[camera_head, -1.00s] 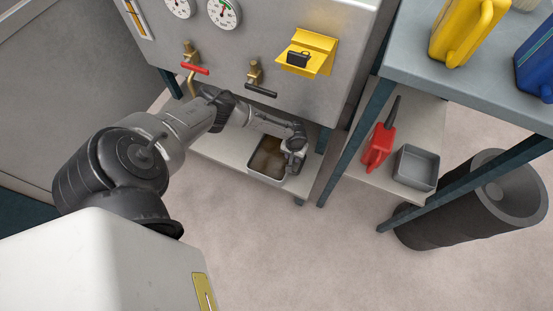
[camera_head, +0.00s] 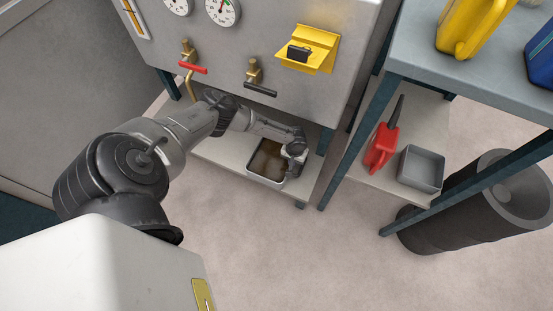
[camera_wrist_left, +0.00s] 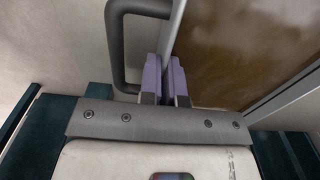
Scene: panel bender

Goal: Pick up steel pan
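The steel pan (camera_head: 254,175) is a shallow rectangular pan holding brown liquid. It stands on the low shelf under the grey machine. In the left wrist view its brown contents (camera_wrist_left: 245,45) fill the upper right, with a thin rim beside them and a dark loop handle (camera_wrist_left: 117,45) at the left. My left gripper (camera_head: 290,168) is at the pan's right side. In the left wrist view its purple fingers (camera_wrist_left: 165,65) are close together, with the pan's thin edge running between them. The contact itself is partly hidden. My right gripper is not in view.
A low shelf (camera_head: 215,153) carries the pan, below valves with a red handle (camera_head: 193,68) and a black handle (camera_head: 260,90). To the right, a rack post (camera_head: 352,140) stands near a red can (camera_head: 381,150) and a grey tray (camera_head: 421,170). The floor in front is clear.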

